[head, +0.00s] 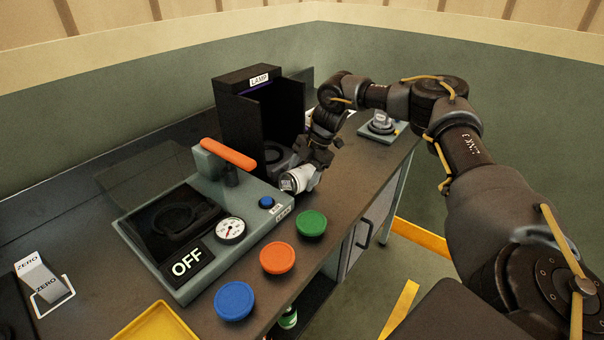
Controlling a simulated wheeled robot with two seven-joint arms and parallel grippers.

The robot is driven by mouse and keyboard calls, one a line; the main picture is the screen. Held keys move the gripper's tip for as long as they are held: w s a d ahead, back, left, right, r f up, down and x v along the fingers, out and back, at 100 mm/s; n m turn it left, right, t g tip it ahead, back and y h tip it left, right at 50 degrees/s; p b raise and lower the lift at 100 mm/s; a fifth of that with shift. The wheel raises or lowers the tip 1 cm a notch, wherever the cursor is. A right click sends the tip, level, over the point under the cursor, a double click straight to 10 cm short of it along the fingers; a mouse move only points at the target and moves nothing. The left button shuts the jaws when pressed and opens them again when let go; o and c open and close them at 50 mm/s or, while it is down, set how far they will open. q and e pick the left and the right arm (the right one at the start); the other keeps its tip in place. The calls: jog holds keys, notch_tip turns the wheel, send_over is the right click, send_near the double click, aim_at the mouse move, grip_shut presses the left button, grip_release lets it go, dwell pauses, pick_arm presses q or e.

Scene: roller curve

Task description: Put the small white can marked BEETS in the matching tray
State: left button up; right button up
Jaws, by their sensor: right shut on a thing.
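A small white can (295,180) is held tilted in my right gripper (311,168), with its round end turned towards the camera. The gripper is shut on it, just right of the grey-green machine and close to the worktop. I cannot read the can's marking at this size. Whether the can touches the worktop is not clear. A yellow tray (134,330) shows in part at the bottom edge, left of the middle; no marking on it is legible. My left gripper is not in view.
The grey-green machine (180,288) has a clear lid, a gauge and an orange handle (228,153). Blue (234,300), orange (277,258) and green (311,223) round pieces line the front. A black LAMP box (236,125) stands behind. A small device (379,131) sits at the far end.

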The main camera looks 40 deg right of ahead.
jog(key=o, duration=1.4)
jog(key=shift+f, duration=0.1)
jog(key=shift+c, duration=0.2)
jog(key=v, duration=1.2)
